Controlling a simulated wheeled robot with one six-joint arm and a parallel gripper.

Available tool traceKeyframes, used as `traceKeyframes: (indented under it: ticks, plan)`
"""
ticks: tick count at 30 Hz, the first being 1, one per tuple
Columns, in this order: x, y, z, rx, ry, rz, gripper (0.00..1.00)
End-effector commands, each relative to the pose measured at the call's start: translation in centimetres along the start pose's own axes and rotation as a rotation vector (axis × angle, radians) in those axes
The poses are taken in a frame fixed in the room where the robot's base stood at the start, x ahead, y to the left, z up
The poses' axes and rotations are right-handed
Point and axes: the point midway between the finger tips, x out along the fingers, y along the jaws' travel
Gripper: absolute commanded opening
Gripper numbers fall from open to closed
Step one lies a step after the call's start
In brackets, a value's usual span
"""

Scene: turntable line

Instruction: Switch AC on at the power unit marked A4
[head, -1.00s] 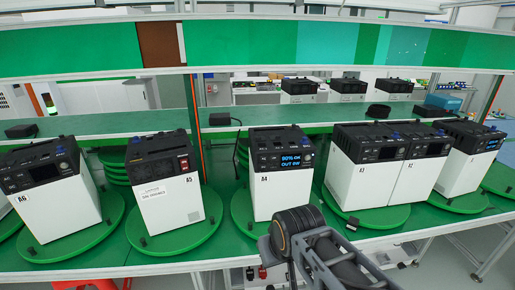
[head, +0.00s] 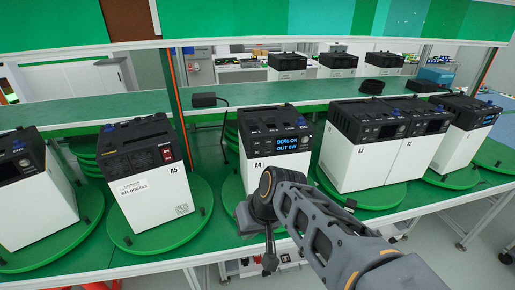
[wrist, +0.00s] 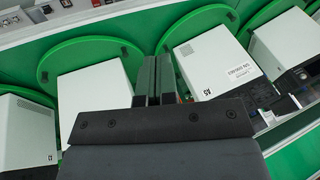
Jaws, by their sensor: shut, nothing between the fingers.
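The power unit marked A4 (head: 275,140) stands near the middle of the head view, a white box with a black top panel. Its blue display is lit and seems to read 90% and OUT 0W. My arm covers its lower front. The AC switch cannot be made out. In the wrist view, my gripper (wrist: 157,60) is shut and empty, its two dark fingers side by side. A white box (wrist: 95,95), which seems to be A4, lies left of the fingers. The unit marked A5 (wrist: 210,65) lies to their right. I see no contact.
A5 (head: 145,175) stands left of A4, with a red switch on its panel. Units A3 (head: 350,155) and others stand to the right. The units sit on round green turntables (head: 115,232). A green shelf (head: 340,102) runs behind, with a dark box (head: 204,100).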

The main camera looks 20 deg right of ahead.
Motion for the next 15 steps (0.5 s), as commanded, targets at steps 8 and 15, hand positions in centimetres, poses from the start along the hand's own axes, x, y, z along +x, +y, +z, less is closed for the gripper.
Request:
traceKeyframes:
  ticks: [8, 15]
  plan:
    - [3.2, -0.6, -6.5, 0.156, 0.174, -0.624, 0.0]
    - [0.7, 4.8, -13.7, 0.217, 0.638, -0.919, 0.0]
